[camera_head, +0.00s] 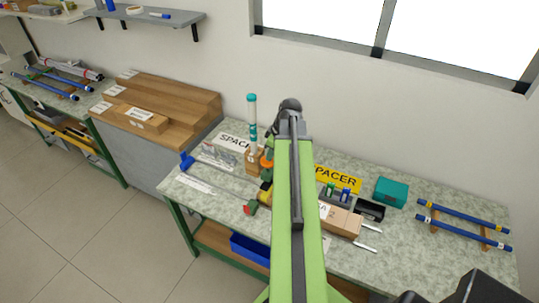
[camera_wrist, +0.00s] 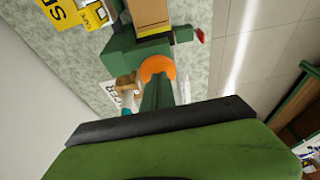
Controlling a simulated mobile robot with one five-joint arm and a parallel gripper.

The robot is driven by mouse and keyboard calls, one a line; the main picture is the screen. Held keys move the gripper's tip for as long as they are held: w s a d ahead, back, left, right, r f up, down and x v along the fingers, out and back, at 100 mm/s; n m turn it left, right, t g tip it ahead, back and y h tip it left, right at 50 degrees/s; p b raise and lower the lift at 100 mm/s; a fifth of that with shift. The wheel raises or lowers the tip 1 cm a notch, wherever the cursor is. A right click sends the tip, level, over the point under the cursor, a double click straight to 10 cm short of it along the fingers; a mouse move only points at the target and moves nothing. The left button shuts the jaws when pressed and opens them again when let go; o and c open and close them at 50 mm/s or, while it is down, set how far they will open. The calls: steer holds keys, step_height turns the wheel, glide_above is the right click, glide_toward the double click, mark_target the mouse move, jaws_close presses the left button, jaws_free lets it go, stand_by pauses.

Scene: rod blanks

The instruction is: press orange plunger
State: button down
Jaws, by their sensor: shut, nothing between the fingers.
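The orange plunger shows as a round orange face (camera_wrist: 157,67) at the middle of the wrist view, beside a dark green fixture (camera_wrist: 130,52). A dark green tapering part stands in front of its lower edge. In the head view a small orange patch (camera_head: 266,160) shows left of my green arm, which hides much of the fixture. My gripper (camera_wrist: 155,116) shows as a broad green body with a black edge at the bottom of the wrist view. It is shut and empty. Whether it touches the plunger cannot be told.
A wooden block (camera_head: 253,161) holding a tall teal and white tube stands left of my arm. Blue rods (camera_head: 465,216) rest at the far right.

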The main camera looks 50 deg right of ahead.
steer(key=p+v, duration=0.6)
steer(key=v, duration=0.2)
steer(key=shift+d+r, duration=0.1)
stand_by(0.4)
